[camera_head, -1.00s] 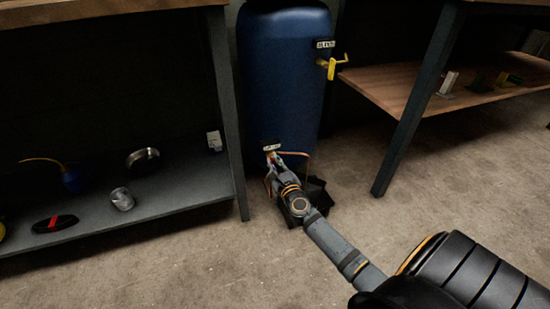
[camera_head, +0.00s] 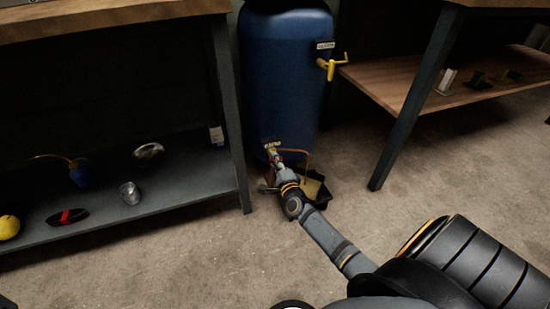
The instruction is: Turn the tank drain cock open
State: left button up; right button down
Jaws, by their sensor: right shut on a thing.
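A blue tank (camera_head: 285,80) stands between two benches. Its drain cock is low on the front, under a small label (camera_head: 271,143), and is mostly hidden by my right gripper. My right gripper (camera_head: 274,158) is at the end of the arm reaching in from the lower right, and it is shut on the drain cock. How far the cock is turned cannot be made out. My left gripper is not in view.
A yellow-handled valve (camera_head: 331,68) sticks out of the tank's right side. A copper pipe (camera_head: 296,151) and a dark tray (camera_head: 316,189) are beside my wrist. The left bench's lower shelf (camera_head: 165,195) holds several items. The floor in front is clear.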

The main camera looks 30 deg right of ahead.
jog(key=shift+n, duration=0.6)
jog(key=shift+f, duration=0.1)
jog(key=c, duration=1.4)
grip_release()
jog(key=shift+a, duration=0.1)
jog(key=shift+c, duration=0.2)
jog(key=v, duration=1.2)
